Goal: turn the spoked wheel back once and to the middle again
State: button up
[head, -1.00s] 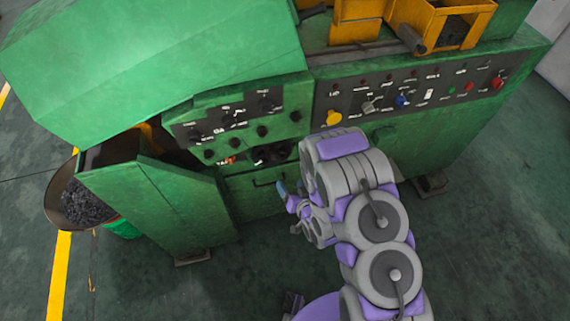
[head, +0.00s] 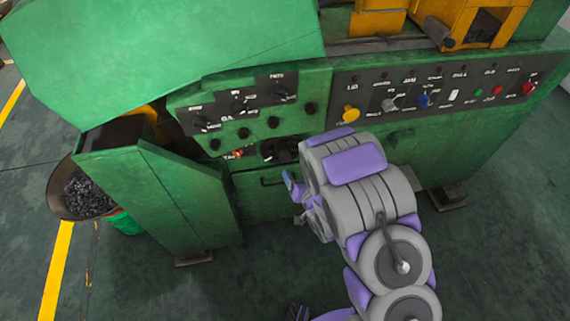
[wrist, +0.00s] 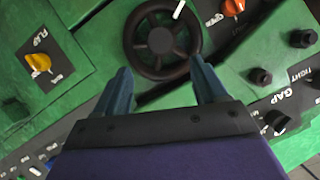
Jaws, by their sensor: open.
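The spoked wheel (wrist: 138,24) is black, with a round hub and several spokes. It sits at the top middle of the wrist view, and a short white mark shows at its upper right rim. In the head view the wheel (head: 281,150) is a dark shape in a recess of the green machine, partly hidden by my arm. My gripper (wrist: 161,75) is open, its two blue fingers pointing at the wheel's lower part, one at each side. Nothing is held. I cannot tell whether the fingertips touch the rim. In the head view my gripper (head: 291,184) is small and partly hidden.
An orange knob (wrist: 233,7) and several black knobs (wrist: 302,38) lie right of the wheel. A yellow knob (wrist: 38,62) labelled FLAP is at left. A panel of coloured buttons (head: 440,88) runs right. A bowl of dark pieces (head: 86,191) stands left. The floor in front is open.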

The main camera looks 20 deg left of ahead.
aim_at(286, 159)
jog(key=b+x, duration=0.3)
jog(key=x, duration=0.9)
jog(key=shift+w+a+f, duration=0.1)
jog(key=shift+c, duration=0.3)
grip_shut()
